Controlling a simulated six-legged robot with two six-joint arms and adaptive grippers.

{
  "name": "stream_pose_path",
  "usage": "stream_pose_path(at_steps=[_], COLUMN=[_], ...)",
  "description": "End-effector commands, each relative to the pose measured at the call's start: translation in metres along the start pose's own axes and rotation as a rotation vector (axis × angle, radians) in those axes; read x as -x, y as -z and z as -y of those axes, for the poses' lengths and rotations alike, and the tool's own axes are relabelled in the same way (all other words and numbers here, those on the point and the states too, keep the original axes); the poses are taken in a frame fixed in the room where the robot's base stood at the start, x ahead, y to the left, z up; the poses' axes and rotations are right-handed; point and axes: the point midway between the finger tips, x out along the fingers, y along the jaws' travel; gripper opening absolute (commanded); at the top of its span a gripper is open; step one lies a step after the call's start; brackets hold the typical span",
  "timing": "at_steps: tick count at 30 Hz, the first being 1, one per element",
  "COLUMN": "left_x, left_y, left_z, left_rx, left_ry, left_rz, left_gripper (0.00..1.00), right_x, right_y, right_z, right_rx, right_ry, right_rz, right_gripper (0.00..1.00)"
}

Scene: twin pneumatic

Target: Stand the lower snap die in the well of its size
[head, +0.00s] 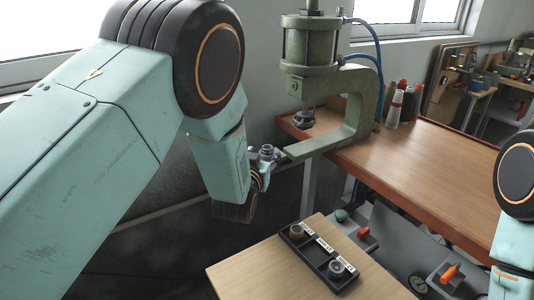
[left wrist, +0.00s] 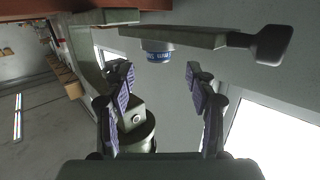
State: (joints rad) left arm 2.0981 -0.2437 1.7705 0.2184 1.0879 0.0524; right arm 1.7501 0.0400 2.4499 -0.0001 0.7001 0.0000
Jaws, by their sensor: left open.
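A small round die with a blue band (left wrist: 158,52) sits on the lower arm of the green press; in the head view a small grey round piece (head: 267,151) shows there, close to my gripper. My left gripper (head: 258,172) is beside the end of that lower arm. In the left wrist view its fingers (left wrist: 160,88) are spread and empty, with the die ahead between them, apart from both. A black tray (head: 316,262) with white labels lies on a wooden board. One round metal piece (head: 297,231) stands at its far end and another (head: 337,267) at its near end; the middle appears empty.
Bottles (head: 395,105) stand behind. The light wooden board (head: 260,268) has free room left of the tray. An orange-handled item (head: 450,272) is at right.

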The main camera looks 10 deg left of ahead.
Motion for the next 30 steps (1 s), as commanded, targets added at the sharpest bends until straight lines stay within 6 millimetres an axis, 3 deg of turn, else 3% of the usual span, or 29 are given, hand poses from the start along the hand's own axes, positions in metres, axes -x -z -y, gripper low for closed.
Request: stream_pose_path(at_steps=[7, 17, 30], left_x=[-0.029, -0.034, -0.034], left_y=[0.000, 0.000, 0.000], left_z=[0.000, -0.001, -0.001], left_rx=[0.001, 0.000, 0.000], left_ry=[0.001, 0.000, 0.000], left_rz=[-0.001, 0.001, 0.000], left_gripper=[0.56, 0.56, 0.20], right_x=[-0.002, -0.002, -0.002], right_y=[0.000, 0.000, 0.000], right_z=[0.000, 0.000, 0.000], right_rx=[0.000, 0.000, 0.000], right_ry=[0.000, 0.000, 0.000], right_rz=[0.000, 0.000, 0.000], right_gripper=[0.38, 0.38, 0.38])
